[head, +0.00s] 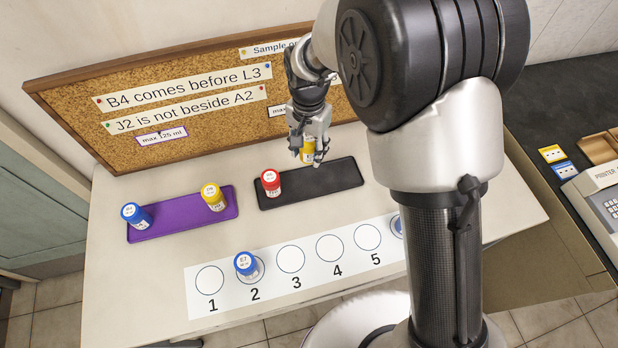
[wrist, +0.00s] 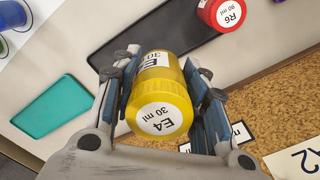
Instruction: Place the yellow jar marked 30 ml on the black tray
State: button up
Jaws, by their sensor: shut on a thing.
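The yellow jar (wrist: 162,88) marked E4, 30 ml is held between the fingers of my gripper (wrist: 160,95) in the wrist view. The jar looks to be above the tray; the exact gap cannot be told. The black tray also shows in the wrist view (wrist: 125,40), behind the jar. A red jar (head: 270,182), marked R6, 90 ml in the wrist view (wrist: 222,12), stands on the tray's left end.
A purple tray (head: 180,218) at left holds a blue jar (head: 136,215) and a yellow jar (head: 213,196). A numbered strip (head: 270,300) in front bears a blue jar (head: 246,264) at 2. A cork board (head: 200,110) stands close behind. A teal pad (wrist: 60,102) lies beside the tray.

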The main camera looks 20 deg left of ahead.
aim_at(309, 182)
notch_tip(309, 182, down, 13)
jog(key=b, duration=0.3)
jog(key=shift+r, duration=0.1)
jog(key=shift+b, duration=0.3)
jog(key=o, duration=1)
jog(key=shift+o, duration=0.2)
notch_tip(309, 182, up, 12)
jog(key=p, duration=0.4)
